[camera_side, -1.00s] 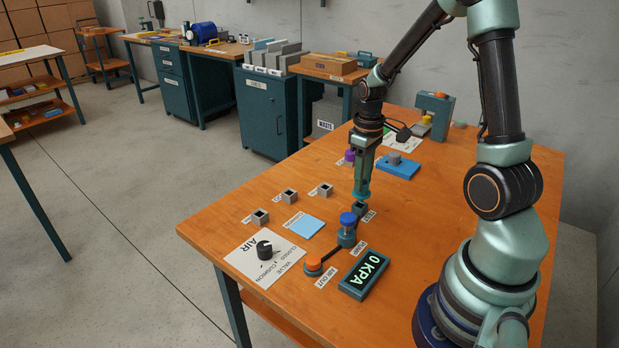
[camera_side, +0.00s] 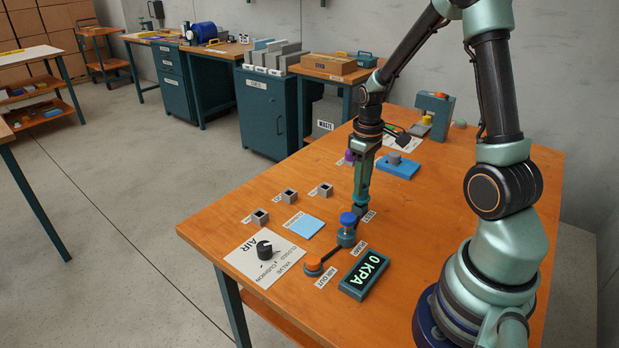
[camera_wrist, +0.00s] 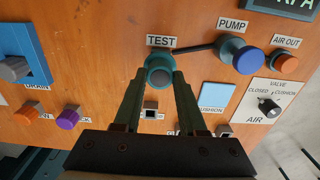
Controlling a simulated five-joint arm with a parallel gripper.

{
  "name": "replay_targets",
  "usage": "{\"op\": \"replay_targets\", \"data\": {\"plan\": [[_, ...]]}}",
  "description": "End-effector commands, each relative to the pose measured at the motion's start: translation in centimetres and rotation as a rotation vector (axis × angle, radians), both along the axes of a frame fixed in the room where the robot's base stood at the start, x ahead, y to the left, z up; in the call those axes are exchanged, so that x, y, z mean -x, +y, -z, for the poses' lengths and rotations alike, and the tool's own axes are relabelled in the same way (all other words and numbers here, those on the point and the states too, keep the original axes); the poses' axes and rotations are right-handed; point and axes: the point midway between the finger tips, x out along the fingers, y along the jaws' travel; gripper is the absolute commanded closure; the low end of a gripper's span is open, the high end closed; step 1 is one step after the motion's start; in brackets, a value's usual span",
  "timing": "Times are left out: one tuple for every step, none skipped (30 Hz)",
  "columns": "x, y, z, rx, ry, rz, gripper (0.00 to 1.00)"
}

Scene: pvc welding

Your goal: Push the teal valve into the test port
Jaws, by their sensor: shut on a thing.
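The teal valve (camera_wrist: 160,65) shows in the wrist view as a teal ring around a grey round middle, beside the TEST label. My gripper (camera_wrist: 160,77) has a finger on each side of it and is shut on it. In the side view my gripper (camera_side: 361,199) points straight down over the dark test port (camera_side: 359,211), with its tips at the port's top. The fingers hide most of the valve there. The valve appears upright and lined up with the port; I cannot tell how deep it sits.
The blue-topped pump (camera_side: 347,222) stands close in front of the port, joined by a dark line. A gauge (camera_side: 364,275) reads 0 KPA. An orange AIR OUT cap (camera_side: 313,264), a black air knob (camera_side: 265,250), a light-blue pad (camera_side: 305,226) and small grey sockets (camera_side: 290,196) lie around.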

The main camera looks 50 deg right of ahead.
Motion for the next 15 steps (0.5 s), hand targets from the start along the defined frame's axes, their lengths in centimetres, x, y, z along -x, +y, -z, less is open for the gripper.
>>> {"op": "replay_targets", "data": {"plan": [[0.0, 0.0, 0.1, 0.000, 0.001, 0.000, 1.00], [0.0, 0.0, 0.2, 0.000, 0.001, 0.000, 1.00], [0.0, 0.0, 0.3, 0.000, 0.001, 0.000, 1.00], [0.0, 0.0, 0.4, 0.000, 0.001, 0.000, 1.00], [0.0, 0.0, 0.5, 0.000, 0.001, 0.000, 1.00], [0.0, 0.0, 0.6, 0.000, 0.001, 0.000, 1.00], [0.0, 0.0, 0.6, 0.000, 0.001, 0.000, 1.00], [0.0, 0.0, 0.7, 0.000, 0.001, 0.000, 1.00], [0.0, 0.0, 0.8, 0.000, 0.001, 0.000, 1.00], [0.0, 0.0, 0.8, 0.000, 0.001, 0.000, 1.00], [0.0, 0.0, 0.9, 0.000, 0.001, 0.000, 1.00], [0.0, 0.0, 1.0, 0.000, 0.001, 0.000, 1.00], [0.0, 0.0, 1.0, 0.000, 0.001, 0.000, 1.00], [0.0, 0.0, 1.1, 0.000, 0.001, 0.000, 1.00], [0.0, 0.0, 1.2, 0.000, 0.001, 0.000, 1.00]]}}
